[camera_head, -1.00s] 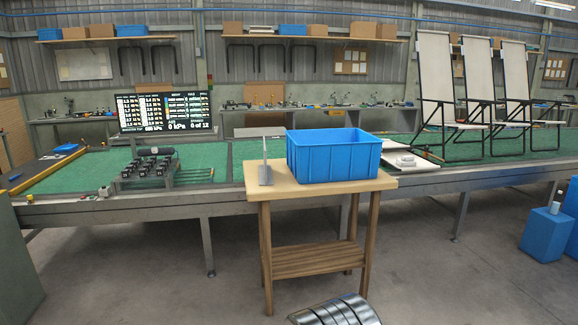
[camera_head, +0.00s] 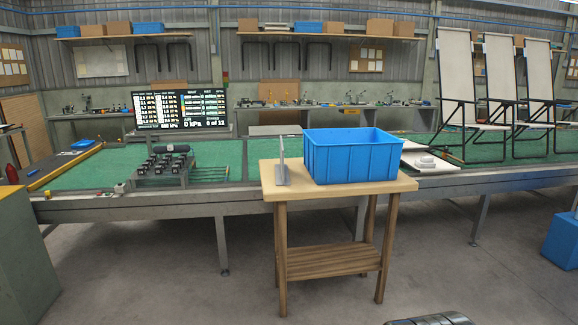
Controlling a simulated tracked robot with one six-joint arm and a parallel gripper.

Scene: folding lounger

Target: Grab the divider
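What looks like the divider is a thin grey upright plate (camera_head: 282,168) with a flat foot. It stands on the left part of the small wooden table (camera_head: 350,189), seen nearly edge-on. It is just left of the blue bin (camera_head: 352,156) and appears apart from it. The inside of the bin is mostly hidden by its front wall. My gripper is not in view.
A blue box (camera_head: 561,240) stands on the floor at right. Floor before the table is open.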

